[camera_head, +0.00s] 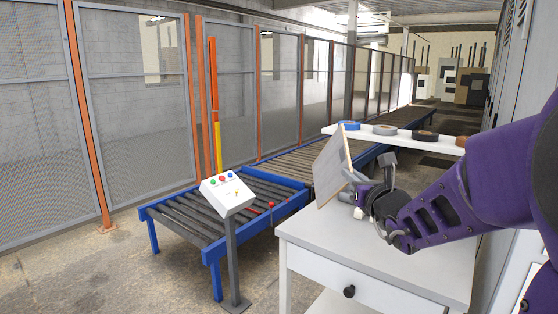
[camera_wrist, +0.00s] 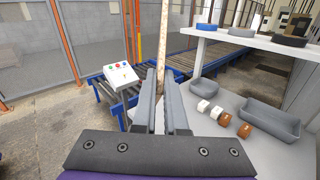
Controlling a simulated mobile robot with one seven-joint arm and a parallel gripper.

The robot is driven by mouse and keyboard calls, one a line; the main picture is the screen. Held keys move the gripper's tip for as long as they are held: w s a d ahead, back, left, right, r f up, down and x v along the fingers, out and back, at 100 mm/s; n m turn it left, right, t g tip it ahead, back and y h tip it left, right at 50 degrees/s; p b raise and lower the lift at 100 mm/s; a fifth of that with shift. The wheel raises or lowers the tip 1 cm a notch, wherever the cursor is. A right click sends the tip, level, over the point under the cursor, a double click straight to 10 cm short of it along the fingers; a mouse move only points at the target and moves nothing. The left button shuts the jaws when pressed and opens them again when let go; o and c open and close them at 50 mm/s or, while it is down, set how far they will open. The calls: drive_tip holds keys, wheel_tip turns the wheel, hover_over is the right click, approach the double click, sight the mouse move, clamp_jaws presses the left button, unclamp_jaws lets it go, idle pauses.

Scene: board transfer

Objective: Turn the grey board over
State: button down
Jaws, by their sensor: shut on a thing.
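The grey board (camera_head: 330,168) stands nearly upright on edge in the head view, tilted a little, above the left end of the white desk. A broad grey face shows there, with a thin brownish edge. My gripper (camera_head: 354,180) is at its right side and shut on it. In the wrist view the board (camera_wrist: 163,42) shows edge-on as a narrow brown strip between the two grey fingers of my gripper (camera_wrist: 162,78). Its lower edge is close to the desk; I cannot tell whether it touches. The board's far side is hidden.
The white desk (camera_head: 375,255) has a shelf (camera_head: 440,147) bearing several tape rolls. In the wrist view, a grey bowl (camera_wrist: 204,87), a grey tray (camera_wrist: 270,119) and several small blocks (camera_wrist: 225,118) sit right of my fingers. A control box (camera_head: 227,193) and roller conveyor (camera_head: 205,222) stand left.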

drive_tip(key=n, duration=1.8)
drive_tip(key=shift+n, duration=0.4)
drive_tip(key=shift+m, duration=0.3)
